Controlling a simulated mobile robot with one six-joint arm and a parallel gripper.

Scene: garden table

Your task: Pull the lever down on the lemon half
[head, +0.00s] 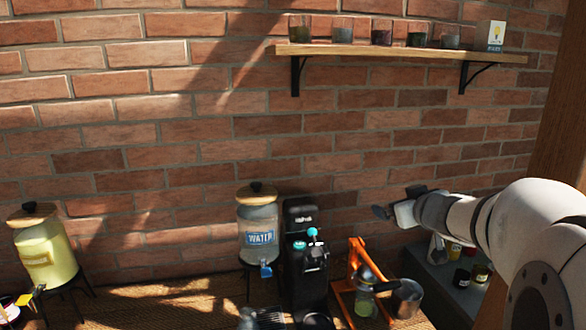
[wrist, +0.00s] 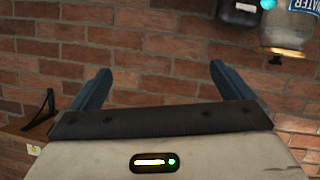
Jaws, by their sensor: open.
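The orange lever press (head: 341,287) stands on the table at the lower middle right of the head view. Its orange arm appears raised. A dark rounded part sits at its middle, and I cannot make out a lemon half in it. My gripper (head: 388,212) is up and to the right of the press, in front of the brick wall and apart from the press. In the wrist view my gripper (wrist: 160,72) has its two blue fingers wide apart with nothing between them. The press does not show in the wrist view.
A greenish glass (head: 364,303) is at the press and a metal cup (head: 407,298) is right beside it. A black machine (head: 303,262) and the water dispenser (head: 258,222) stand to its left. A wall shelf (head: 400,53) with several glasses is above.

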